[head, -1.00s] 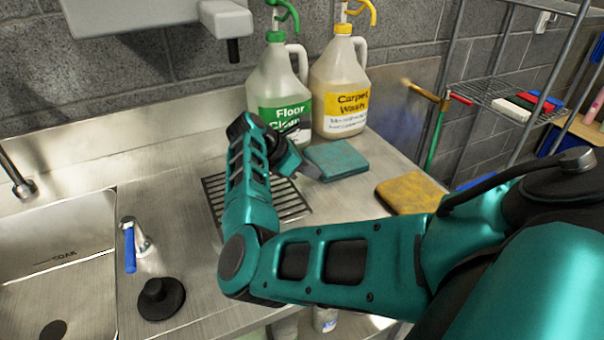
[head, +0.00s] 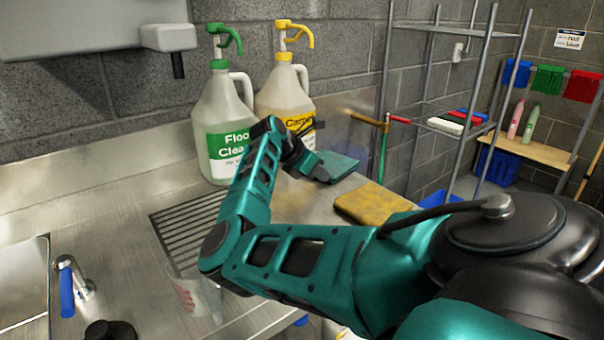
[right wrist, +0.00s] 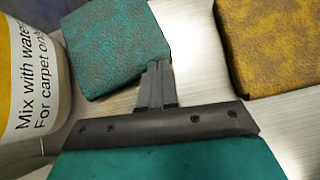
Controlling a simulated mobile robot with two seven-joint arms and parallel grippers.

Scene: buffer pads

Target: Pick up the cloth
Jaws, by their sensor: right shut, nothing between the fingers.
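A folded teal cloth or pad (head: 340,165) lies on the steel counter in front of the jugs. It shows at the upper left of the right wrist view (right wrist: 110,40). A similar mustard-yellow one (head: 372,204) lies to its right, also in the right wrist view (right wrist: 272,45). My right gripper (head: 312,168) is at the teal one's left side, partly hiding it. In the right wrist view its fingers (right wrist: 157,75) are together and empty, overlapping the teal one's lower right edge; I cannot tell whether they touch it. My left gripper is not in view.
A floor cleaner jug (head: 222,120) and a carpet wash jug (head: 285,88) stand behind my right forearm, close to the gripper. A wire shelf (head: 455,125) stands at right.

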